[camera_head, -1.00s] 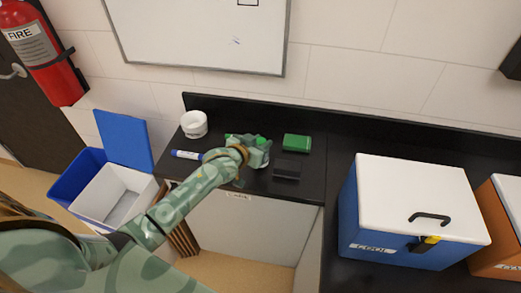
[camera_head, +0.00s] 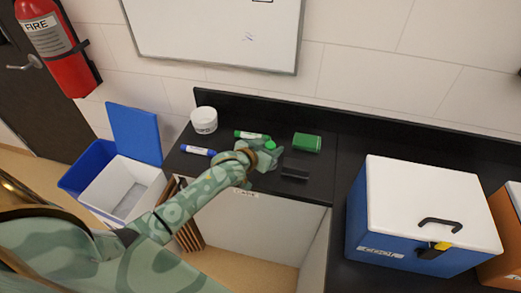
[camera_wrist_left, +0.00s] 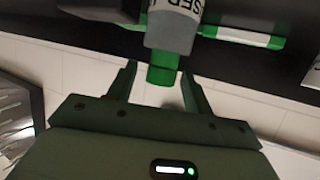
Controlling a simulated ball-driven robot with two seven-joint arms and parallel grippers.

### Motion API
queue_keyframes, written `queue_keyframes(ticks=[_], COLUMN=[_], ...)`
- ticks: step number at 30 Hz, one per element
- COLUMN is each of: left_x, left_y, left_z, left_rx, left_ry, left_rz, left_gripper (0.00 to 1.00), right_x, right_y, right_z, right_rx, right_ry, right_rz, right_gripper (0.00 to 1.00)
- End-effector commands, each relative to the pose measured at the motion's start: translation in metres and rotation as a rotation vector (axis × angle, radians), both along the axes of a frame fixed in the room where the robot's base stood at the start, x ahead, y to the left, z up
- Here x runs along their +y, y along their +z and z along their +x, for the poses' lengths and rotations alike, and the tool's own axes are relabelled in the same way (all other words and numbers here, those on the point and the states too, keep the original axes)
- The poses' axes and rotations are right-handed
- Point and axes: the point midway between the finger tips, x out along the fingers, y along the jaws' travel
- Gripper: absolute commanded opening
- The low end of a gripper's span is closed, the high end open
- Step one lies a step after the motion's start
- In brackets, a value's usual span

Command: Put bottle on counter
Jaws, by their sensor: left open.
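The bottle shows in the head view as a green cap (camera_head: 270,145) at my left gripper, which hides most of its body. In the left wrist view the bottle (camera_wrist_left: 174,32) has a grey-white body with a dark-lettered label and a green cap, which points down in that picture. My left gripper (camera_head: 266,153) is open over the black counter (camera_head: 320,178). In the wrist view its fingers (camera_wrist_left: 157,72) are on either side of the cap; I see gaps between them and it. The bottle's base is hidden. My right gripper is not in view.
Near the bottle are a green marker (camera_head: 251,135), a blue marker (camera_head: 198,151), a white tub (camera_head: 204,121), a green box (camera_head: 307,142) and a dark flat block (camera_head: 295,174). A blue cooler (camera_head: 425,205) stands to the right. A black backsplash (camera_head: 360,125) runs behind.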

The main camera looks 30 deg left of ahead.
Motion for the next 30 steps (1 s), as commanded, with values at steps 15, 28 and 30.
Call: queue_keyframes(ticks=[15,28,30], left_x=[0.014,0.017,0.022], left_y=[0.041,0.026,-0.008], left_z=[-0.096,-0.107,-0.116], left_rx=[0.001,0.032,0.093], left_ry=[0.000,0.008,0.022], left_rz=[0.000,0.009,0.026], left_gripper=[0.51,0.51,0.51], right_x=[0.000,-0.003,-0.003], right_y=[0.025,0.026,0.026], right_z=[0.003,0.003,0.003], right_rx=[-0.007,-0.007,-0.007], right_ry=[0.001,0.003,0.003], right_rz=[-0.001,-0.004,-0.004], right_gripper=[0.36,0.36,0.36])
